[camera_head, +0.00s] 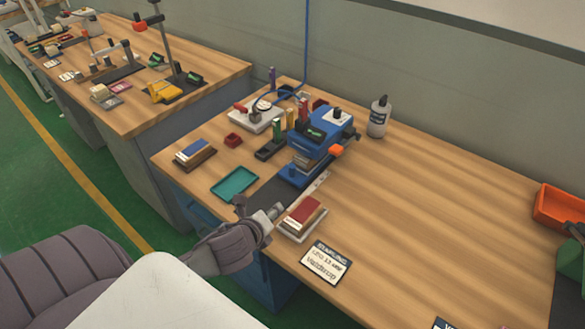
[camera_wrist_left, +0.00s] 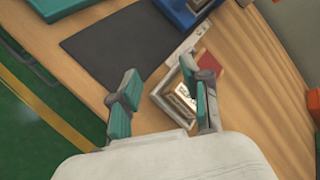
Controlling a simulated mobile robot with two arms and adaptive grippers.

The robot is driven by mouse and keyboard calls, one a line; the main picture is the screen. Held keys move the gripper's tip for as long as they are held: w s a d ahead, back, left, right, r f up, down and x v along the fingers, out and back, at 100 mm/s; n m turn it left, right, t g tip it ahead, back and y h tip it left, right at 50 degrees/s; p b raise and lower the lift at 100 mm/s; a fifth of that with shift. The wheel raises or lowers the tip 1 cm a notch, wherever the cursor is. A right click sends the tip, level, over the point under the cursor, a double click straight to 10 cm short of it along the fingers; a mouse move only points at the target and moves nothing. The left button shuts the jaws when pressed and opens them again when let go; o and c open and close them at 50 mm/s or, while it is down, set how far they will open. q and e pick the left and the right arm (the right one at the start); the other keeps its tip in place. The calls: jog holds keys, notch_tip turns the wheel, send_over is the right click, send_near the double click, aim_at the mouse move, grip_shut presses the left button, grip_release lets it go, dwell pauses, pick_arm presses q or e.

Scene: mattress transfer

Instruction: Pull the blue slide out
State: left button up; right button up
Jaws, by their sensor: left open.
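A blue machine (camera_head: 318,140) with an orange knob stands on the wooden workbench, and a flat blue part (camera_head: 297,177) sticks out at its front base. I cannot tell whether that part is the slide. The machine's blue edge shows at the top of the left wrist view (camera_wrist_left: 180,12). My left gripper (camera_head: 268,212) is open and empty, in front of the machine, close beside a grey tray (camera_head: 314,229) holding a red block (camera_head: 302,211). In the left wrist view the fingers (camera_wrist_left: 168,88) are apart, the right one over the tray.
A dark mat (camera_head: 268,192) lies in front of the machine, with a teal tray (camera_head: 234,183) to its left. A printed card (camera_head: 326,263) lies near the front edge. A bottle (camera_head: 378,117) stands at the back. The bench's middle right is clear.

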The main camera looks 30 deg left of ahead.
aim_at(291, 169)
pick_arm(q)
jog(key=w+a+r+m, duration=0.1)
jog(key=m, duration=0.2)
jog(key=w+a+r+m+t, duration=0.1)
jog(key=w+m, duration=0.1)
jog(key=m, duration=0.1)
jog(key=w+a+r+m+t, duration=0.1)
jog(key=w+m, duration=0.1)
jog(key=m, duration=0.1)
jog(key=shift+w+a+m+h, duration=0.1)
jog(key=shift+a+m+h, duration=0.1)
jog(key=shift+m+h, duration=0.2)
jog(key=shift+m+t, duration=0.4)
jog(key=shift+m, duration=0.3)
jog(key=x, duration=1.4)
jog(key=shift+w+r, duration=0.2)
grip_shut()
